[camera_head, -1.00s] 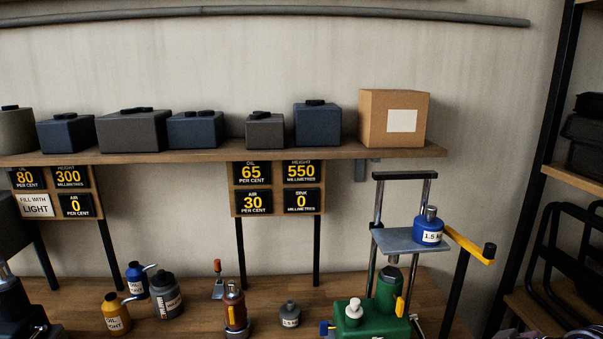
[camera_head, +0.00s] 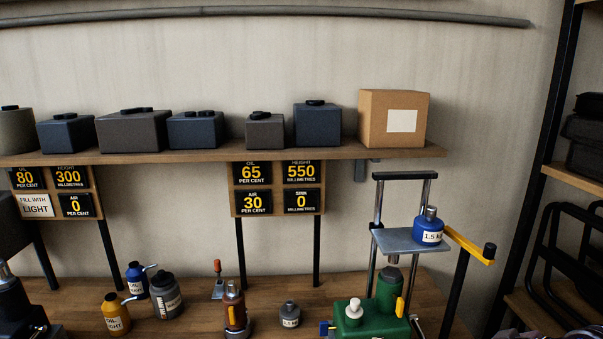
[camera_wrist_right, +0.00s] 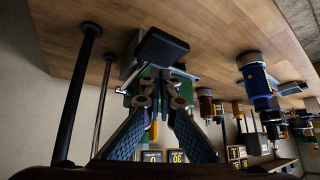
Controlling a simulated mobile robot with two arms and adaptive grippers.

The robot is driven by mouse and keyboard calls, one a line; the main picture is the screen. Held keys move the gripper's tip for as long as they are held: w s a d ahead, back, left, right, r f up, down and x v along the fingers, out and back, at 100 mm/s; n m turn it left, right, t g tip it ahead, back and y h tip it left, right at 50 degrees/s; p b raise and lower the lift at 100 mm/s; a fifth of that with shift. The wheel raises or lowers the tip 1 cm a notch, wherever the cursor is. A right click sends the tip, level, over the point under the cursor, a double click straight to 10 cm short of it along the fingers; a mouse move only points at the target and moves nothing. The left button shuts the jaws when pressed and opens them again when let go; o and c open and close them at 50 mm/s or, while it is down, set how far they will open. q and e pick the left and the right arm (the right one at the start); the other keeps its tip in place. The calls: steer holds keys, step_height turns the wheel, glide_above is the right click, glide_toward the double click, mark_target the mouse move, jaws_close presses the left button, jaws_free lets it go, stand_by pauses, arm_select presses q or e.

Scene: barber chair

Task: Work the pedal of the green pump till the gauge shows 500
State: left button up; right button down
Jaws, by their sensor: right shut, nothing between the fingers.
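The green pump (camera_head: 372,325) stands at the bench's front right, its lower part cut off by the frame. A grey plate (camera_head: 395,241) on its uprights carries a blue 1.5 kg weight (camera_head: 428,230). A yellow lever (camera_head: 468,244) with a black grip sticks out to the right. The height gauge (camera_head: 302,172) reads 550 millimetres. In the right wrist view, seen upside down, my right gripper (camera_wrist_right: 163,72) is shut and empty. Its fingertips are by a black block (camera_wrist_right: 153,47) with a silver rod, in front of green parts. I cannot tell whether they touch. My left gripper is not in view.
Other gauges read oil 65 (camera_head: 252,172), air 30 (camera_head: 256,202) and 0 (camera_head: 301,201). Oil cans (camera_head: 116,316), a red-brown jack (camera_head: 236,312) and a grey weight (camera_head: 290,314) stand left of the pump. A shelf (camera_head: 200,156) with boxes hangs above.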

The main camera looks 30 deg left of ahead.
steer(key=shift+f, duration=0.15)
steer(key=shift+s+f+b, duration=0.1)
steer(key=shift+f+b, duration=0.5)
steer(key=shift+f, duration=0.55)
